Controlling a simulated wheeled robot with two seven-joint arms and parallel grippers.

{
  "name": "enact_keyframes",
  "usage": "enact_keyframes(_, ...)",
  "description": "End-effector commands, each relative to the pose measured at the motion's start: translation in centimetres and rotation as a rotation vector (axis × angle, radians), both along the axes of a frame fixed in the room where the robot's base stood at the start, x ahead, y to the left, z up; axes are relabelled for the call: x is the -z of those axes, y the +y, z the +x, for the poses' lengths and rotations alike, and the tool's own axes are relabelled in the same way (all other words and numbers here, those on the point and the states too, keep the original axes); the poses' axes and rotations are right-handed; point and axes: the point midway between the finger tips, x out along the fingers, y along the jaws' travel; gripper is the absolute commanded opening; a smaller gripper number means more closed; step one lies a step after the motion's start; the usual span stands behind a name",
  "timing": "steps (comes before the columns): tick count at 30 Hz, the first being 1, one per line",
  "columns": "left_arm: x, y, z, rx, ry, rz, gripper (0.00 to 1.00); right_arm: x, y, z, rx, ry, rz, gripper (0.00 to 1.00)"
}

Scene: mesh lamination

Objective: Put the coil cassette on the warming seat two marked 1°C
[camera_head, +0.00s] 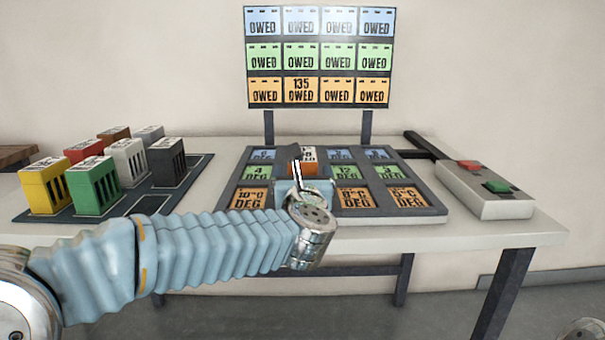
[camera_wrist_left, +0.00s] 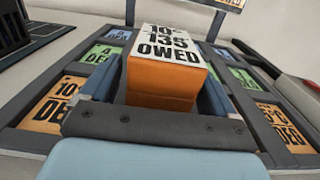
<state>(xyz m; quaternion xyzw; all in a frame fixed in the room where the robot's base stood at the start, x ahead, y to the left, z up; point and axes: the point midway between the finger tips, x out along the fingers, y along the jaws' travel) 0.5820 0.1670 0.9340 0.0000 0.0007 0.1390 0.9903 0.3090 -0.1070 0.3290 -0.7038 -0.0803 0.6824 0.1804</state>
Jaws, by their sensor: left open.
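An orange coil cassette (camera_head: 308,168) with a white top stands upright over the second column from the left of the dark seat board (camera_head: 233,208). In the left wrist view the cassette (camera_wrist_left: 160,84) reads "10°", "135" and "OWED" on top. My left gripper (camera_head: 302,184) is open, its light blue fingers on either side of the cassette; the wrist view shows the gripper (camera_wrist_left: 158,108) around it. The seat beneath is hidden by the cassette and gripper, and I cannot tell its row or whether the cassette is fully down.
A dark rack (camera_head: 150,203) at left holds several coloured cassettes, including yellow (camera_head: 45,187) and green (camera_head: 97,187). A control box (camera_head: 485,190) with red and green buttons stands at right. A sign (camera_head: 319,57) rises behind the board; its second orange panel reads "135 OWED".

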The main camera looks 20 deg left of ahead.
Motion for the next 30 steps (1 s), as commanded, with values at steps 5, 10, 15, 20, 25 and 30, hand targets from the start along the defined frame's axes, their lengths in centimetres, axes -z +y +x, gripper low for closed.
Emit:
enact_keyframes(5, 0.3, -1.2, -4.2, 0.002, -0.003, -0.001, 0.9, 1.3, 0.0, 0.0, 0.002, 0.001, -0.001, 0.43)
enact_keyframes(10, 0.2, -2.2, -7.6, 0.002, -0.002, 0.0, 0.9, 1.8, -0.1, 0.0, 0.003, 0.0, -0.002, 0.43)
enact_keyframes(15, 0.1, -2.8, -9.6, 0.002, -0.002, 0.001, 0.9, 2.1, -0.2, 0.0, 0.006, 0.0, -0.004, 0.43)
enact_keyframes(20, 0.1, -2.8, -10.1, -0.001, 0.0, 0.0, 0.9, 2.1, -0.2, 0.0, 0.006, -0.001, -0.004, 0.43)
enact_keyframes(25, 0.1, -2.8, -10.0, -0.001, 0.0, 0.0, 0.9, 2.0, -0.2, 0.1, 0.006, -0.001, -0.004, 0.43)
enact_keyframes(30, 0.1, -2.8, -10.0, -0.001, 0.0, 0.0, 0.9, 2.0, -0.2, 0.1, 0.006, -0.001, -0.004, 0.43)
